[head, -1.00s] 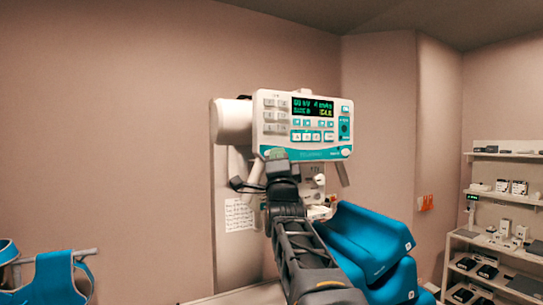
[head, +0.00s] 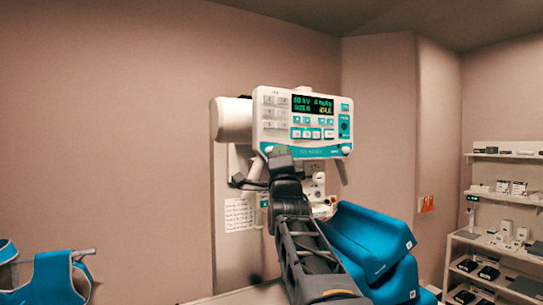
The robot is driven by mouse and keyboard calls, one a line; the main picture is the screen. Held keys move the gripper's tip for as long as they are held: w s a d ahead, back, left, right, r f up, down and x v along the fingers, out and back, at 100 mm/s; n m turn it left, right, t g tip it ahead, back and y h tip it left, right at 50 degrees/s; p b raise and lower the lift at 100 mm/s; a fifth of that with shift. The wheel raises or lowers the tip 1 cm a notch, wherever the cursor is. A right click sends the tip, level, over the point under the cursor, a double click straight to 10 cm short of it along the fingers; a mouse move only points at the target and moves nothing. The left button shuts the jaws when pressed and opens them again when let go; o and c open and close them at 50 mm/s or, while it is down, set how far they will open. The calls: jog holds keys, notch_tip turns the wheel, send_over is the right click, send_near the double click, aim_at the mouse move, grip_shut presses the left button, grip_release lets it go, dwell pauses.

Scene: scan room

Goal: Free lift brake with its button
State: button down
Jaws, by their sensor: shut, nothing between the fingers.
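A white and teal control panel (head: 302,150) with a lit display (head: 312,105) and rows of small buttons (head: 312,127) is mounted on a white unit at the wall. The display shows green text and a yellow word that looks like IDLE. My gripper (head: 281,157) is shut and empty, at the panel's lower left edge. It covers part of that edge, and a small green patch shows just above its tip. I cannot tell whether the tip touches the panel. The labels are too small to read, so I cannot tell which button is the lift brake's.
A white housing (head: 231,120) stands left of the panel, with a printed sheet (head: 239,214) below. Blue padded shapes (head: 368,240) lie right of my arm. Shelves (head: 497,235) with boxes are at the far right. A blue apron (head: 60,278) hangs at lower left.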

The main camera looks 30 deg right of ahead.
jog(key=s+b, duration=0.2)
jog(key=s, duration=0.1)
jog(key=s+b, duration=0.1)
jog(key=s, duration=0.1)
jog(key=shift+a, duration=0.3)
dwell(1.0)
